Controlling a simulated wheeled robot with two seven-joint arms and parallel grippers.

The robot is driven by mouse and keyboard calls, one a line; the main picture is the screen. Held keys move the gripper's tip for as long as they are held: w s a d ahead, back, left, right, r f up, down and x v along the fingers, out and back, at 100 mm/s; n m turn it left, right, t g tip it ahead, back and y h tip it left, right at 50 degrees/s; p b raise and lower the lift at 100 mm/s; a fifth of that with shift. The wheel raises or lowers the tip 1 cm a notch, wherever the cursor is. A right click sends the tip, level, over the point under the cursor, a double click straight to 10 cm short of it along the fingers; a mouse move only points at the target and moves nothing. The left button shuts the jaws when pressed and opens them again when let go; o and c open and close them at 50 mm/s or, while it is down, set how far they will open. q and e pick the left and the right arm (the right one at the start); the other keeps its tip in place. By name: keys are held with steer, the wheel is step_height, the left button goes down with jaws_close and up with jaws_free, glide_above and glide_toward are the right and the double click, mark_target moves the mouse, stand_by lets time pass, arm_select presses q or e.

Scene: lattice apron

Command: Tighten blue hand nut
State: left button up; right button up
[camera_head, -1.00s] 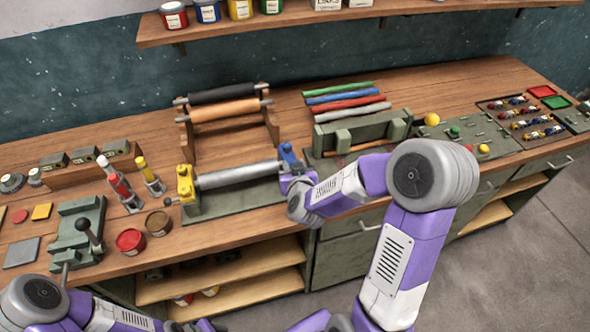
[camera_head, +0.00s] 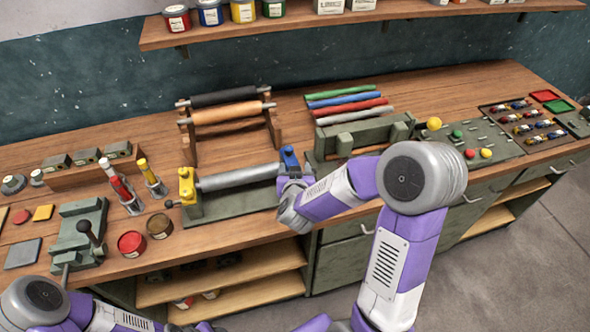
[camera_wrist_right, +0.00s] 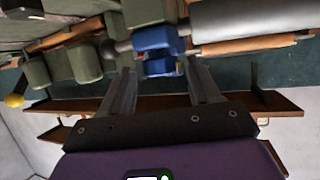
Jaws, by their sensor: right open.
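The blue fitting with the hand nut (camera_head: 289,159) is at the right end of a grey roller (camera_head: 238,176) on a green stand (camera_head: 235,203). My right gripper (camera_head: 287,190) is just in front of and below it. In the right wrist view the blue fitting (camera_wrist_right: 155,38) lies beyond and between the two spread fingers of the open right gripper (camera_wrist_right: 158,72). A smaller blue part shows under it, near the fingertips; contact cannot be told. A dark ball-ended handle (camera_wrist_right: 110,48) sits left of the fitting. My left gripper is out of view.
A yellow fitting (camera_head: 186,185) holds the roller's left end. A rack with black and orange rollers (camera_head: 225,112) stands behind. A green press (camera_head: 360,137) is close on the right. Open shelves (camera_head: 225,283) lie below the bench edge.

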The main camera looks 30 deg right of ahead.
steer(key=b+v, duration=0.6)
steer(key=v, duration=0.1)
steer(key=shift+s+b, duration=0.2)
steer(key=shift+b, duration=0.15)
steer(key=shift+a+r, duration=0.15)
stand_by(0.3)
